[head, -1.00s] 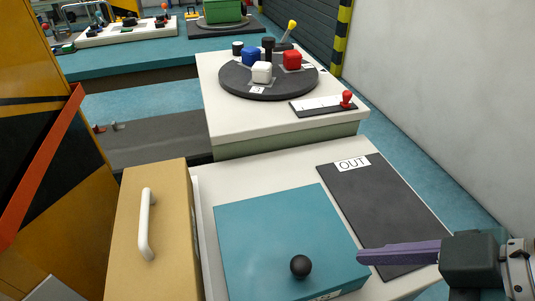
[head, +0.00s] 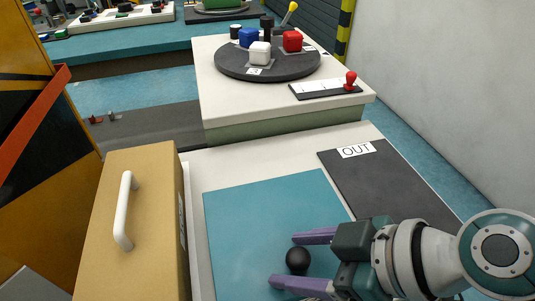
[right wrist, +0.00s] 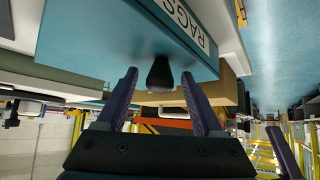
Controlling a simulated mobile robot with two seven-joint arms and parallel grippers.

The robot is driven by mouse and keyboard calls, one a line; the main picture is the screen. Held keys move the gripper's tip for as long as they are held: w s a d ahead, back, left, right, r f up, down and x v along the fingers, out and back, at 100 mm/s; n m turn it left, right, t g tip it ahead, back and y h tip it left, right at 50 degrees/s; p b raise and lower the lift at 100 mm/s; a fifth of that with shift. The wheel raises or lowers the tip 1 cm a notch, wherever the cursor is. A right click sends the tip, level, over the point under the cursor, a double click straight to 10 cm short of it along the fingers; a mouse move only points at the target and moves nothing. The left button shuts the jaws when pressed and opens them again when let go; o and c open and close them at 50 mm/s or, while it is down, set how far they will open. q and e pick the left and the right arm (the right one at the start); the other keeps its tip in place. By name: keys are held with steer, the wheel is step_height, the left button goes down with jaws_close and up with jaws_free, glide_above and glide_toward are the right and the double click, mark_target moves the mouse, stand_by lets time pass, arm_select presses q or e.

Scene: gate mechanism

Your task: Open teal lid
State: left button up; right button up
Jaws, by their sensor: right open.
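The teal lid (head: 245,225) lies flat and closed in the head view, with a round black knob (head: 297,260) near its front edge. In the right wrist view the teal box (right wrist: 100,45) shows lettering that reads "RAGS", and the black knob (right wrist: 160,74) hangs from the lid in this tilted picture. My right gripper (head: 284,260) is open, with its two purple fingers on either side of the knob in both views. I see no clear contact between fingers and knob. My left gripper is not in view.
A tan box (head: 150,225) with a white handle stands left of the lid. A dark mat (head: 385,185) marked "OUT" lies to the right. Behind is a white stand (head: 215,100) with a dark turntable (head: 285,73), several cubes and a red knob (head: 351,78). A wall is at right.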

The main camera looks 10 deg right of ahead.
jaws_close()
stand_by(0.5)
stand_by(0.9)
